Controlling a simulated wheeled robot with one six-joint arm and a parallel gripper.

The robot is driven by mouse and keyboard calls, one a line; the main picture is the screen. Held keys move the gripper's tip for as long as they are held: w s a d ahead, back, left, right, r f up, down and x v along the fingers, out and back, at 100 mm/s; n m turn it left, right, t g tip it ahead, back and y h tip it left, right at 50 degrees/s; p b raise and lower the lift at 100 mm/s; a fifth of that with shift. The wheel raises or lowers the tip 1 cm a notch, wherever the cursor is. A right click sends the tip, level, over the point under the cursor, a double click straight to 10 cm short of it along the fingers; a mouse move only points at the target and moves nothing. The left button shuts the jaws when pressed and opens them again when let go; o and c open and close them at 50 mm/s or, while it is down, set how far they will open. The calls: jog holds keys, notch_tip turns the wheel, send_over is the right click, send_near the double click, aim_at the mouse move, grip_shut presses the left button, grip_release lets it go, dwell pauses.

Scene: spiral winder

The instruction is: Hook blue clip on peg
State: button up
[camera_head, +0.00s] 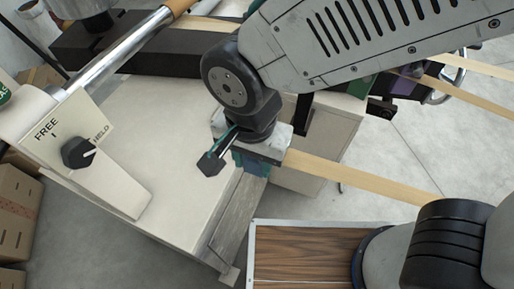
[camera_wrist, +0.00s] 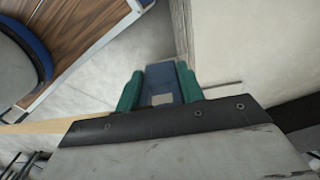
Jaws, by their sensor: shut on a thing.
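The blue clip (camera_wrist: 161,78) sits between the green fingers of my gripper (camera_wrist: 160,88) in the wrist view. The gripper is shut on it, and the clip's far end sticks out past the fingertips. A thin grey rod (camera_wrist: 225,84), which may be the peg, shows just right of the right finger. I cannot tell whether the clip touches it. In the head view my gripper (camera_head: 250,161) points down beside the front edge of the pale machine, with only a little teal showing below the wrist. The clip and peg cannot be made out there.
The pale machine (camera_head: 160,190) stands at left, with a black FREE/HELD knob (camera_head: 78,152) and a metal lever (camera_head: 120,55). A tan strip (camera_head: 365,182) runs right from behind my gripper. Cardboard boxes (camera_head: 14,215) stand at far left. Grey floor is open at right.

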jog(key=shift+s+a, duration=0.25)
jog(key=shift+s, duration=0.45)
jog(key=shift+s+a, duration=0.25)
jog(key=shift+s, duration=0.45)
jog(key=shift+s+a, duration=0.25)
jog(key=shift+s, duration=0.45)
